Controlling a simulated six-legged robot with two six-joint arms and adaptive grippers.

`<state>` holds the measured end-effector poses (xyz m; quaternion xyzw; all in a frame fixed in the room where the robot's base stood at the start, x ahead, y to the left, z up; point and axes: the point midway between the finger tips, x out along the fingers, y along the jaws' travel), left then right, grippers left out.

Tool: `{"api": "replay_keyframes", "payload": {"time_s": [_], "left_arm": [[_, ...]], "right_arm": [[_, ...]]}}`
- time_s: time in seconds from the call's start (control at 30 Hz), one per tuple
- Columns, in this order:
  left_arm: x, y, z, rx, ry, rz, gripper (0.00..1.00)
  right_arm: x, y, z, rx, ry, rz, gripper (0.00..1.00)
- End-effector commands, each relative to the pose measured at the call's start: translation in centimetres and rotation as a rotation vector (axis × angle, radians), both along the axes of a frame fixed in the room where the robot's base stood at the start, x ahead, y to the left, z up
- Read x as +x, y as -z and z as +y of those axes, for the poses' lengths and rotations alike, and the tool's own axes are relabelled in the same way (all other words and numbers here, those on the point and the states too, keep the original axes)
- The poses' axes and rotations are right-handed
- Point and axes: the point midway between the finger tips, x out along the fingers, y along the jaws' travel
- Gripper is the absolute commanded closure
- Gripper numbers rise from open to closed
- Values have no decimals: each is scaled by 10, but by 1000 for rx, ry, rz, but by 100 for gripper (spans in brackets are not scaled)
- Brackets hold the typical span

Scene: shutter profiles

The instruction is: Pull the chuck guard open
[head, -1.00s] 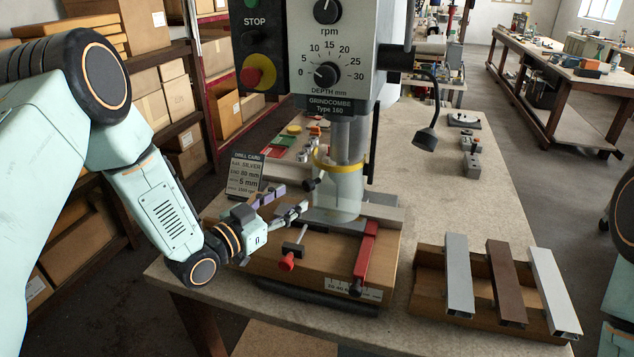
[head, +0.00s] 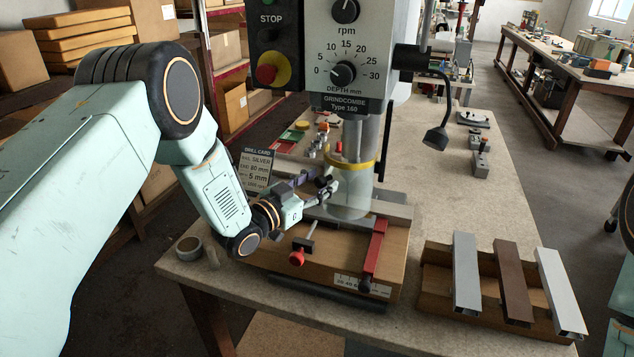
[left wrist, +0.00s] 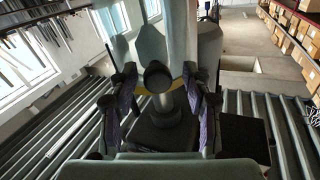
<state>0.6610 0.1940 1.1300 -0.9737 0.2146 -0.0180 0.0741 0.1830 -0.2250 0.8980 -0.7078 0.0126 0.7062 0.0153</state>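The chuck guard (head: 350,192) is a clear cylinder under a yellow ring, around the drill press spindle; it looks closed. A dark knob (head: 322,182) sticks out on its left side. My left gripper (head: 328,190) is at this knob, left of the guard. In the left wrist view, the fingers of my left gripper (left wrist: 163,95) are spread apart, with the round black knob (left wrist: 157,76) showing between them. I see no clear finger contact on the knob. My right gripper is not in view.
A red-handled clamp (head: 375,250) and a red-knobbed vise handle (head: 298,256) sit below the guard. The drill card (head: 257,172) stands behind my left wrist. Profiles (head: 513,285) lie in a wooden holder at right. A tape roll (head: 189,247) is at the table's left edge.

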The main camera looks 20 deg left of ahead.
Motion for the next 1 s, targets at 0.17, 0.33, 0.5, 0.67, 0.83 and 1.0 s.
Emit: {"api": "replay_keyframes", "payload": {"time_s": [0.17,0.33,0.5,0.67,0.83,1.0], "left_arm": [[0,0,0,1,1,0,66],[0,0,0,1,1,0,81],[0,0,0,1,2,0,95],[0,0,1,0,-1,0,100],[0,0,1,0,-2,0,100],[0,0,1,-1,-3,-1,100]], "right_arm": [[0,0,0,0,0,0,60],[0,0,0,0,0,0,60],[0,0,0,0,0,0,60],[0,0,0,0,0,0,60],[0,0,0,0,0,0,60],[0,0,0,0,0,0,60]]}}
